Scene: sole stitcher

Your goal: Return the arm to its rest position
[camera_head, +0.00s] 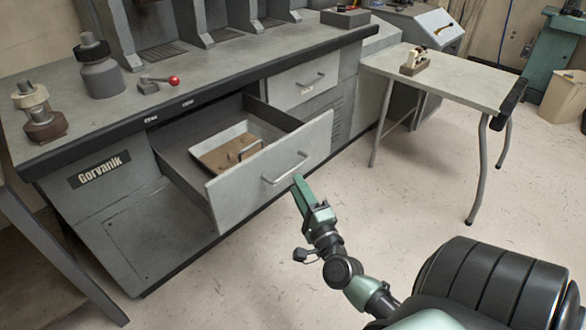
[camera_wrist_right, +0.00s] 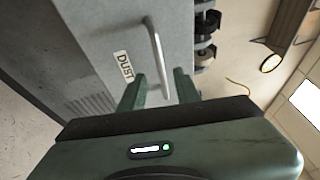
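My right gripper (camera_head: 299,182) reaches up from the lower right in the head view, just below the handle (camera_head: 285,170) of a pulled-out grey drawer (camera_head: 230,195). My left gripper is not in view.
The open drawer holds a pale tray (camera_head: 205,150) with a brown bottom. A closed drawer (camera_head: 290,85) sits to its right under the grey workbench (camera_head: 215,75). A side table (camera_head: 460,80) stands on the right. The floor (camera_head: 420,235) between is clear.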

